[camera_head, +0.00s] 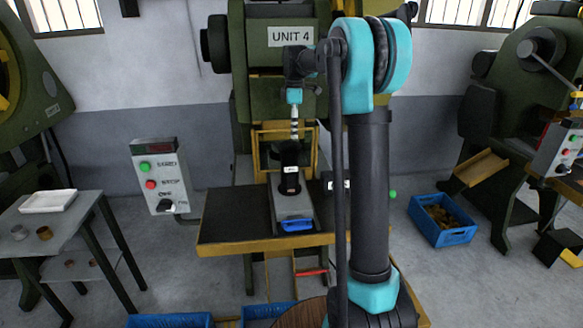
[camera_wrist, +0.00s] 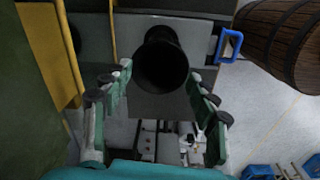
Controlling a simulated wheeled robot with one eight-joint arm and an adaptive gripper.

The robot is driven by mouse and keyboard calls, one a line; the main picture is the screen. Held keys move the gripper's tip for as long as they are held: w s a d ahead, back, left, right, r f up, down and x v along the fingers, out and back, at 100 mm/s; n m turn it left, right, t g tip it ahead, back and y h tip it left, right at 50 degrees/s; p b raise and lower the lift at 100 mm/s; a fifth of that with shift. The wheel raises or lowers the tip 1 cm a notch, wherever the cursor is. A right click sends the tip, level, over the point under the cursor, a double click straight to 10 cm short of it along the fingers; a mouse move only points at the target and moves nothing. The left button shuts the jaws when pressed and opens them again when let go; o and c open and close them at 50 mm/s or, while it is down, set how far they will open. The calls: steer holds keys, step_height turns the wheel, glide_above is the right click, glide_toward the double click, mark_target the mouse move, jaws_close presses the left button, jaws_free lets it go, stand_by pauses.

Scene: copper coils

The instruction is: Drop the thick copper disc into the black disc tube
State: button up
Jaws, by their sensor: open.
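The black disc tube (camera_head: 289,182) stands upright on a grey plate on the press table, with a white label on its side. My gripper (camera_head: 295,132) is above the tube, pointing down. In the wrist view the tube's dark round mouth (camera_wrist: 161,66) shows between the spread fingers of my gripper (camera_wrist: 160,82). The fingers are open, and no disc shows between them. The inside of the tube is too dark to tell what it holds. A small copper-coloured piece (camera_head: 44,232) lies on the side table at the left; I cannot tell whether it is the thick disc.
The press marked UNIT 4 (camera_head: 290,50) stands behind the tube. A blue handle (camera_head: 298,225) is at the plate's front. A control box (camera_head: 160,175) stands left of the yellow-edged press table (camera_head: 232,228). A wooden barrel (camera_wrist: 285,42) and blue crate (camera_head: 441,220) are nearby.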

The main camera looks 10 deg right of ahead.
step_height(320, 180, up, 8)
steer(key=shift+s+f, duration=0.1)
steer(key=s+d+f+m+t, duration=0.2)
steer(key=s+f+m, duration=0.6)
steer(key=s+f, duration=0.6)
steer(key=s+d+f+m+t, duration=0.2)
steer(key=s+f+m, duration=0.6)
steer(key=s+f, duration=0.7)
steer(key=s, duration=0.7)
steer(key=shift+s, duration=0.4)
steer(key=shift+d, duration=0.1)
